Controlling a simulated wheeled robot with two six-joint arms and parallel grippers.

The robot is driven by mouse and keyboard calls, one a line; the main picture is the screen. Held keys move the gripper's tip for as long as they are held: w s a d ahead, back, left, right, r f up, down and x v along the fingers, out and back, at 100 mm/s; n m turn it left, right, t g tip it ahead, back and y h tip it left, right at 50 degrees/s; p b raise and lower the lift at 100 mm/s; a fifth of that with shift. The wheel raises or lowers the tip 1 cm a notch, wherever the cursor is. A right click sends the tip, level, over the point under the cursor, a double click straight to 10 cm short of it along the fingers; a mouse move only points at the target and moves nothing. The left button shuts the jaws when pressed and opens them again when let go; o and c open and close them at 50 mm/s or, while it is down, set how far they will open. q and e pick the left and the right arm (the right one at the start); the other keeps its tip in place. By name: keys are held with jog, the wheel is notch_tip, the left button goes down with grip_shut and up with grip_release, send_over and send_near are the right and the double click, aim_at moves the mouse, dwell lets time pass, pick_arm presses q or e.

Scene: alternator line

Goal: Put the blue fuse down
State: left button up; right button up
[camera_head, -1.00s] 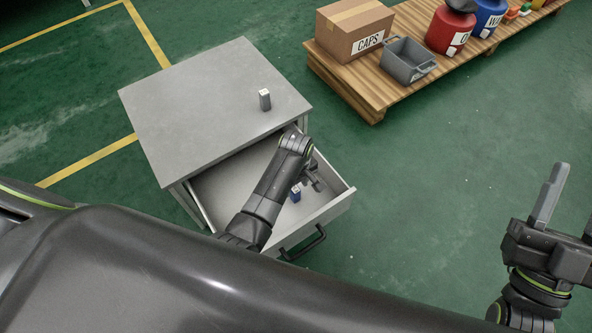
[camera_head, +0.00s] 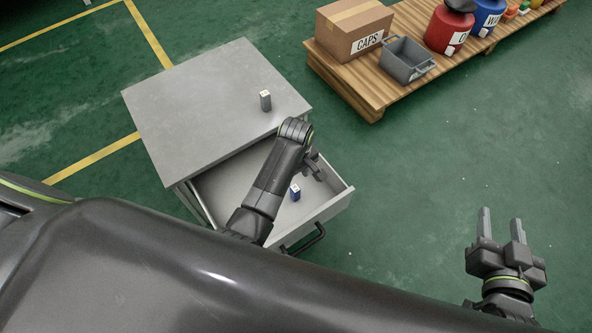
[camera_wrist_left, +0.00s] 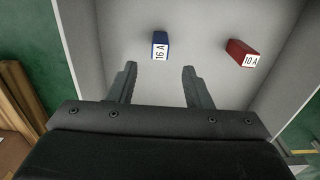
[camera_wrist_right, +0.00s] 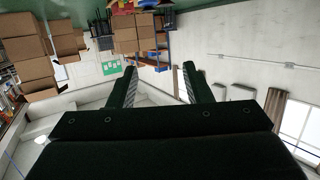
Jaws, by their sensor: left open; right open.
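The blue fuse (camera_head: 295,193) stands in the open drawer (camera_head: 222,193) of the grey cabinet. In the left wrist view the blue fuse (camera_wrist_left: 160,45) shows a "16 A" label, just beyond my left fingertips and apart from them. My left gripper (camera_wrist_left: 158,75) is open and empty above the drawer; in the head view it (camera_head: 318,170) is partly hidden by its arm. A red fuse (camera_wrist_left: 242,52) labelled "10 A" lies in the drawer to the right of the blue one; my arm hides it in the head view. My right gripper (camera_head: 502,225) is open and empty, off to the right over the floor.
A grey fuse-like block (camera_head: 265,100) stands on the cabinet top (camera_head: 200,100), otherwise bare. A wooden pallet (camera_head: 345,85) at the back holds a CAPS box (camera_head: 350,35), a grey bin (camera_head: 408,62) and coloured containers. The green floor right of the cabinet is clear.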

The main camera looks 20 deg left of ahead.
pick_arm(q)
jog(key=shift+r, duration=0.5)
pick_arm(e)
jog(key=shift+s+a+f+g, duration=0.1)
jog(key=shift+s+f+g, duration=0.2)
jog(key=shift+f, duration=0.2)
jog(key=shift+s+a+f+g, duration=0.1)
jog(key=shift+s+f+g, duration=0.1)
jog(key=shift+f+g, duration=0.25)
jog(key=shift+s+f+g, duration=0.25)
jog(key=shift+f, duration=0.35)
pick_arm(q)
jog(key=shift+s+a+f, duration=0.1)
jog(key=shift+a, duration=0.2)
jog(key=s+a+r+m+t, duration=0.6)
jog(key=s+a+r+t, duration=0.2)
jog(key=a+r+t, duration=0.3)
jog(key=s+a+r+m+t, duration=0.2)
jog(key=s+r+m, duration=0.1)
jog(key=r, duration=0.6)
jog(key=shift+s+a+r+y, duration=0.15)
jog(key=shift+s+a+y, duration=0.15)
jog(key=shift+s, duration=0.4)
jog(key=shift+p, duration=0.35)
pick_arm(e)
jog(key=shift+w, duration=0.1)
